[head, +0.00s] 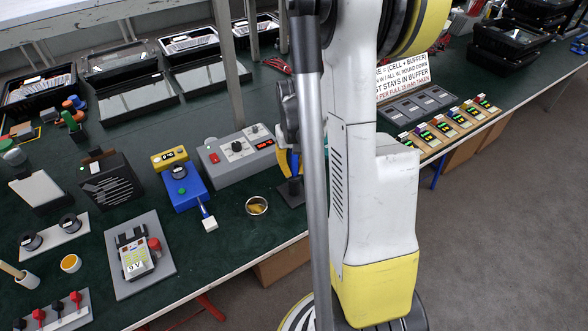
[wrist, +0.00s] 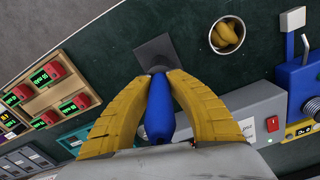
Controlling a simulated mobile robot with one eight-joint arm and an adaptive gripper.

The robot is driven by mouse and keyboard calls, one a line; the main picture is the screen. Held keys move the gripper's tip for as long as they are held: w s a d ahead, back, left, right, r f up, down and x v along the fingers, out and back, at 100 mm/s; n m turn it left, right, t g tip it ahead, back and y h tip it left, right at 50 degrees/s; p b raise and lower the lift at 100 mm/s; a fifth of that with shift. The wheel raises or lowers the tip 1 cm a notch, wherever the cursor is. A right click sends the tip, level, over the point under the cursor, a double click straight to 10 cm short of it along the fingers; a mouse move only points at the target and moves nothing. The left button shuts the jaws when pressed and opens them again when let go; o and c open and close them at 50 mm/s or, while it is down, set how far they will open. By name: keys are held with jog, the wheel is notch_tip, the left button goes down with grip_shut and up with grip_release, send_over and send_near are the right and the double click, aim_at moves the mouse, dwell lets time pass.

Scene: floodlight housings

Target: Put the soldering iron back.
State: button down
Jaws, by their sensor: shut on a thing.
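In the wrist view my gripper (wrist: 160,75) has its two yellow fingers shut around the blue handle of the soldering iron (wrist: 158,112). The far end of the iron points at a dark stand (wrist: 153,50) with a flat square base. I cannot tell whether the iron's tip is inside the stand or just above it. In the head view the stand (head: 291,193) is at the bench's front part, beside my arm. A small part of the blue handle and a yellow finger show above it; my arm hides the rest.
A small metal cup (head: 256,206) with yellow contents stands close left of the stand. The grey station (head: 238,153) with a red switch is behind it. A blue and yellow device (head: 180,180) is further left. Bins with red-and-green parts (head: 440,128) lie to the right.

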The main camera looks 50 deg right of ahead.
jog(key=shift+f, duration=0.2)
jog(key=c, duration=1.4)
grip_release()
jog(key=shift+o, duration=0.2)
jog(key=shift+r, duration=0.2)
notch_tip(320, 180, up, 12)
jog(key=p, duration=0.5)
jog(key=shift+r, duration=0.25)
jog(key=s+a+r+n+t, duration=0.1)
jog(key=a+r+n+t, duration=0.1)
jog(key=a, duration=0.6)
jog(key=s+a+r+n+t, duration=0.1)
jog(key=a+r, duration=0.3)
jog(key=a, duration=0.5)
jog(key=s+a+r+n+t, duration=0.2)
jog(key=s+a+r+t, duration=0.1)
jog(key=a, duration=0.5)
jog(key=shift+s+a+r+n+t, duration=0.25)
jog(key=shift+r+n+t, duration=0.05)
jog(key=shift+r+t, duration=0.3)
